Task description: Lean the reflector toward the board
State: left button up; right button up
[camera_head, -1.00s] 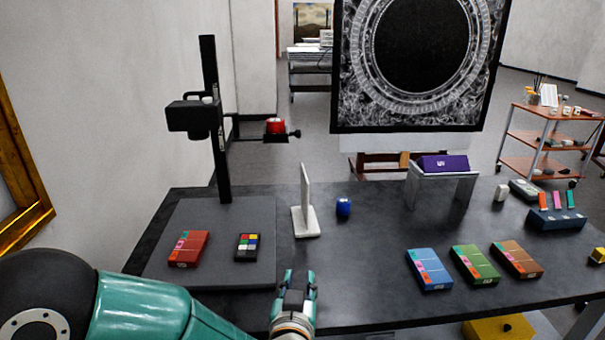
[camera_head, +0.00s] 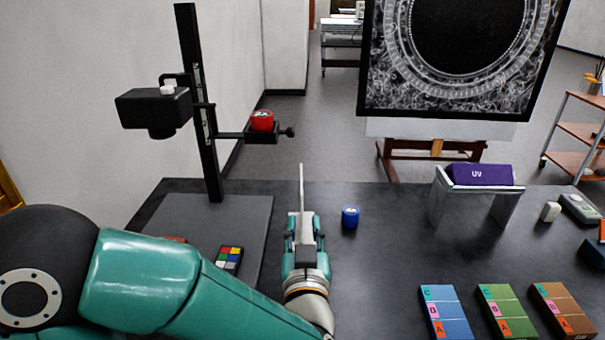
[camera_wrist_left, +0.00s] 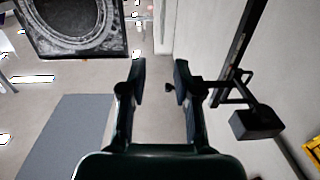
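The reflector is a thin white upright panel (camera_head: 301,188), seen nearly edge-on in the head view. Its lower part and foot are mostly hidden by my left gripper (camera_head: 304,222). That gripper is right in front of it, fingers pointing away from me. In the left wrist view the fingers (camera_wrist_left: 159,75) stand apart with a clear gap and nothing held; the reflector is not recognisable there. I cannot tell whether the gripper touches it. The grey board (camera_head: 225,212) lies flat left of the reflector, under the black copy stand (camera_head: 198,110). My right gripper is not in view.
A blue jar (camera_head: 350,217) stands close right of the reflector. A purple UV box (camera_head: 482,174) and several coloured boxes (camera_head: 446,313) are right.

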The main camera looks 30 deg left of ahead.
aim_at(301, 179)
pick_arm(q)
jog(key=p+x, duration=0.4)
jog(key=x, duration=1.1)
jog(key=shift+w+a+f, duration=0.15)
jog(key=shift+w+a, duration=0.05)
jog(key=shift+a, duration=0.05)
jog(key=shift+s, duration=0.1)
grip_shut()
